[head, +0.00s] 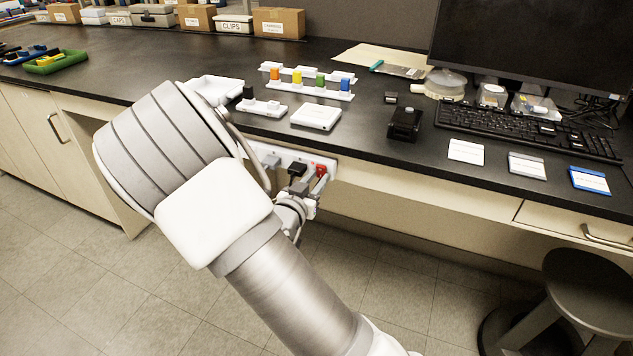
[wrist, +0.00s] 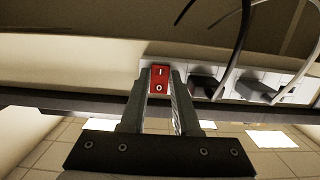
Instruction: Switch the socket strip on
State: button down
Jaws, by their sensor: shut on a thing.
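The socket strip (head: 283,157) is a white bar mounted under the front edge of the bench, with dark plugs in it. In the wrist view its white body (wrist: 228,84) runs to the right, with a black plug (wrist: 203,84) and a grey plug (wrist: 256,90). Its red rocker switch (wrist: 159,80), marked I above and O below, is at the left end in that view. The switch also shows in the head view (head: 321,171). My gripper (wrist: 160,92) is shut with its fingertips on either side of the red switch. Which way the rocker is tilted, I cannot tell.
Dark cables (wrist: 238,45) hang beside the plugs. The black bench top (head: 375,165) overhangs the strip and carries a white box (head: 316,116), a small black device (head: 405,123) and a keyboard (head: 520,131). A stool (head: 585,285) stands at the lower right.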

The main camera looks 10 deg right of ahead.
jog(key=c, duration=0.6)
grip_release()
jog(key=shift+c, duration=0.2)
jog(key=p+v, duration=0.3)
jog(key=v, duration=1.4)
jog(key=shift+s+a, duration=0.15)
jog(key=shift+s, duration=0.05)
jog(key=shift+w+f, duration=0.1)
